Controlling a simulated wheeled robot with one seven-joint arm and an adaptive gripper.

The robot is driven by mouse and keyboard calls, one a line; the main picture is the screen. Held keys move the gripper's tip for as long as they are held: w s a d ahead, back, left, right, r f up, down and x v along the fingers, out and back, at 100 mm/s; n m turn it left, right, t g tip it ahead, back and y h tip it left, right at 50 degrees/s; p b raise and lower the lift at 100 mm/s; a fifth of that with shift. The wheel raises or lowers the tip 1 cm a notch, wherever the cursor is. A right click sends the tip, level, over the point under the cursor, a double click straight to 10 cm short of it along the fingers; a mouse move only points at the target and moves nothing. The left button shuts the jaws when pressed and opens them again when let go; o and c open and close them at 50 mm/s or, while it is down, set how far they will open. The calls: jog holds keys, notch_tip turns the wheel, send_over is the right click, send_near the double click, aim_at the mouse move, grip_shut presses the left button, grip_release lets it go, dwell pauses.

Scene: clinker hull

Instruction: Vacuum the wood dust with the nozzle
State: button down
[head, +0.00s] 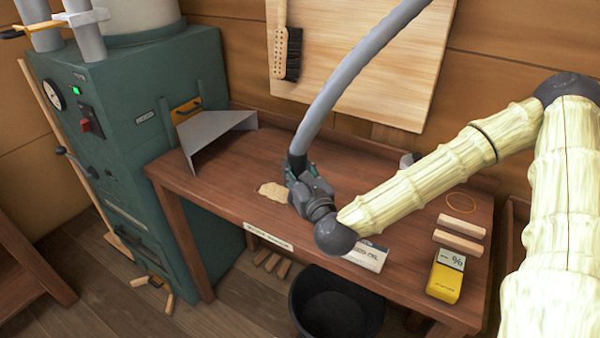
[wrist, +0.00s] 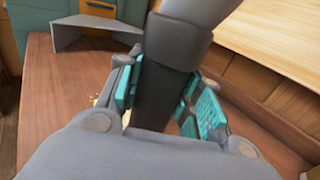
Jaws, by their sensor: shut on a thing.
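The wood dust (head: 272,190) is a pale tan patch on the brown workbench (head: 215,190), just left of my gripper in the head view. In the wrist view only a sliver of it shows beside the left finger. My gripper (head: 297,178) is over the bench, shut on the black nozzle (wrist: 160,92) at the end of a grey hose (head: 335,85). The teal finger pads sit on both sides of the nozzle in the wrist view. The nozzle's mouth is hidden behind my gripper, so I cannot tell whether it touches the dust.
A green machine (head: 150,130) with a grey metal chute (head: 215,135) stands left of the bench. A yellow moisture meter (head: 446,276) and wooden blocks (head: 458,232) lie at the bench's right. A black bucket (head: 335,305) stands below. A brush (head: 288,55) hangs on the back board.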

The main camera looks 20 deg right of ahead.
jog(key=w+a+b, duration=0.3)
jog(key=w+a, duration=0.3)
jog(key=w, duration=0.2)
jog(key=shift+a, duration=0.2)
dwell(1.8)
dwell(0.6)
notch_tip(320, 180, up, 8)
jog(key=p, duration=0.3)
dwell(0.5)
dwell(0.3)
